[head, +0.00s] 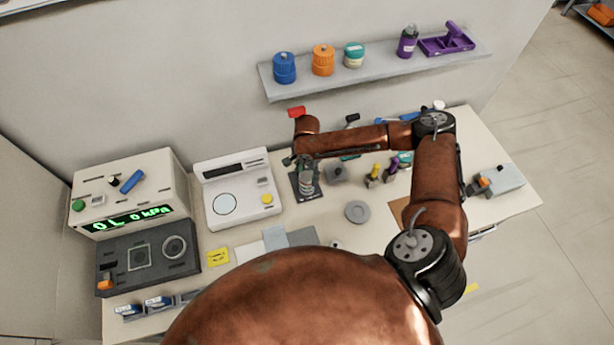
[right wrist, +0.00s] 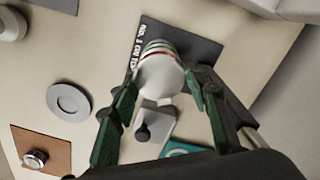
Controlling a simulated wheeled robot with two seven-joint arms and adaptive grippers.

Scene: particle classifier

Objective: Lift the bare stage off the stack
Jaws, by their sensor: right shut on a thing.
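The stack (head: 307,184) stands upright on a dark mat (head: 296,194), left of the middle of the bench. In the right wrist view, a pale, rounded stage (right wrist: 160,78) is nearest the camera. Thin red and green bands show on the stack (right wrist: 157,48) beyond it. My right gripper (head: 303,164) is over the top of the stack. In the wrist view its two fingers (right wrist: 160,88) lie on either side of the pale stage, shut on it. I cannot tell whether the stage is apart from the pieces below. My left gripper is not in view.
A white scale-like device (head: 236,188) stands left of the stack and a grey block (head: 336,172) just right. A grey disc (head: 357,211) lies in front right. A wall shelf (head: 375,71) holds several jars. Clear bench surrounds the disc.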

